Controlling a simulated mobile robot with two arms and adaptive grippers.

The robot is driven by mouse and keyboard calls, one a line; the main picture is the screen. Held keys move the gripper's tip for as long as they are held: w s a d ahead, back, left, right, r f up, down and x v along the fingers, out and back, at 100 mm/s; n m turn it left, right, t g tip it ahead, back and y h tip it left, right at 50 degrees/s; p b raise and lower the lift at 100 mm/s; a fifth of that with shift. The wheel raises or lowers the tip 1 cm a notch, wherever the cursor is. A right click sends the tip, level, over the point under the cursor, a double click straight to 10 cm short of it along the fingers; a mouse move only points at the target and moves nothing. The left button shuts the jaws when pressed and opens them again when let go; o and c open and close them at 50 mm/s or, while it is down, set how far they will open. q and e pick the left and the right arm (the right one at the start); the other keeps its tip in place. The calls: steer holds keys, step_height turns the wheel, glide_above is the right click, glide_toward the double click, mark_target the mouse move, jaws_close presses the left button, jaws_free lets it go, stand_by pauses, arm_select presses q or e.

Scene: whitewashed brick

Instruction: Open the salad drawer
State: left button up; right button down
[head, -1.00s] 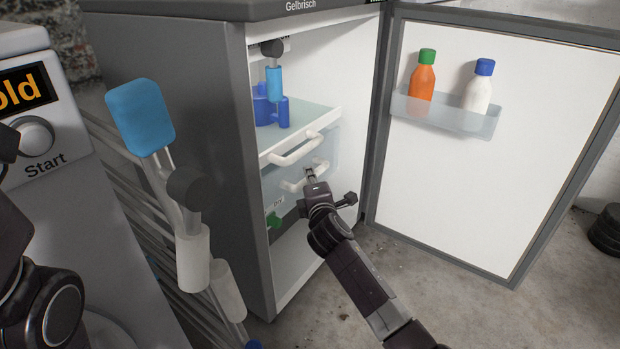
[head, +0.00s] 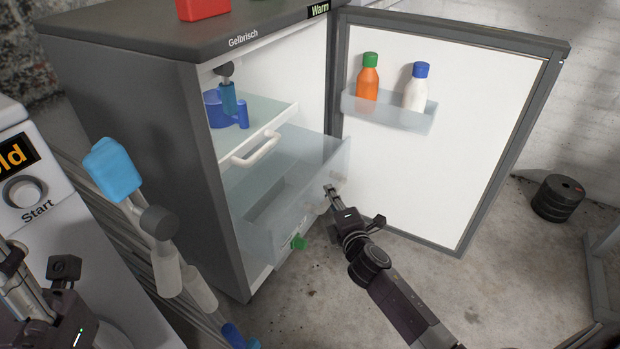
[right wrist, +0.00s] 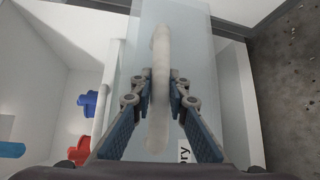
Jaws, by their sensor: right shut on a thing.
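The salad drawer (head: 262,236) is a clear, bluish box low in the open fridge. It is pulled well out, and its inside shows from above in the head view. My right gripper (head: 328,190) is at its front. In the right wrist view the right gripper (right wrist: 161,88) is shut on the white bar handle (right wrist: 160,50), with a finger on each side. In the head view the gripper hides much of the handle. My left gripper (head: 40,285) is at the lower left, away from the fridge; its fingers are not clear.
A shelf with its own white handle (head: 256,150) is above the drawer, with blue items (head: 228,108) on it. The open fridge door (head: 440,130) stands close on the right, with two bottles in its rack. A washing machine (head: 40,200) is at left.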

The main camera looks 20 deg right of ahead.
steer(key=shift+s+d+p, duration=0.3)
steer(key=shift+s+d, duration=0.55)
steer(key=shift+s, duration=0.25)
steer(key=shift+s+d+p, duration=0.25)
steer(key=shift+s+d, duration=0.6)
steer(key=shift+s, duration=0.25)
steer(key=c, duration=1.8)
jaws_free()
steer(key=shift+c, duration=0.2)
steer(key=s+a+r, duration=0.1)
steer(key=s, duration=1)
steer(key=shift+s+a+r, duration=0.3)
steer(key=shift+s, duration=0.1)
